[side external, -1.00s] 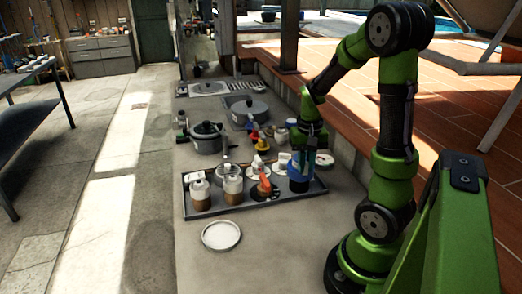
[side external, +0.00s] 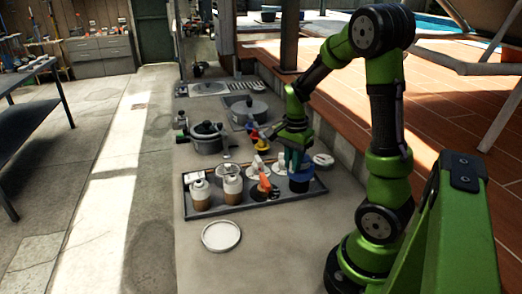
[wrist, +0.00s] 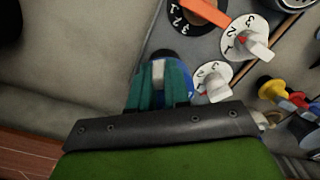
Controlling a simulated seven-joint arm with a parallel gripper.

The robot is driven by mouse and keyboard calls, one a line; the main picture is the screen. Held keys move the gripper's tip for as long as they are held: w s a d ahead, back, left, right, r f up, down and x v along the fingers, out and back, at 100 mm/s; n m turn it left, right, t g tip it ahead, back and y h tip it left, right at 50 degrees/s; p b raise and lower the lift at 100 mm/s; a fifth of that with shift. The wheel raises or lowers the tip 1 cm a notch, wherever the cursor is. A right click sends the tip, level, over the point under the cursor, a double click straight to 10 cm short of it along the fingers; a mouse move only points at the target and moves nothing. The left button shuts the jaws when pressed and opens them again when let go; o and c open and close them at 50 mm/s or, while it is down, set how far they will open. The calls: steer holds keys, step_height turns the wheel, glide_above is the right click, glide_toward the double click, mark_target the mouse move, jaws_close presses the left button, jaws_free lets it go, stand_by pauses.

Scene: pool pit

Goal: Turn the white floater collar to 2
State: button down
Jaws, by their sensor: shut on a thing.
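My gripper (side external: 294,160) points down over the back right of the dark tray. Its teal fingers (wrist: 158,92) are shut on the grip of a blue collar (wrist: 178,78), which also shows under them in the side view (side external: 300,182). The pale grip shows between the fingers. I cannot tell which is the floater collar. An orange-gripped collar (wrist: 197,10) is at the top.
A white round lid (side external: 221,236) lies in front. Pots (side external: 206,142) and small coloured pieces stand behind. The counter right of the lid is clear.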

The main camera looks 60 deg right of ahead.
steer(key=shift+w+m, duration=0.15)
steer(key=shift+m, duration=0.15)
stand_by(0.4)
steer(key=c, duration=1.1)
jaws_free()
step_height(320, 180, up, 17)
steer(key=shift+f, duration=0.1)
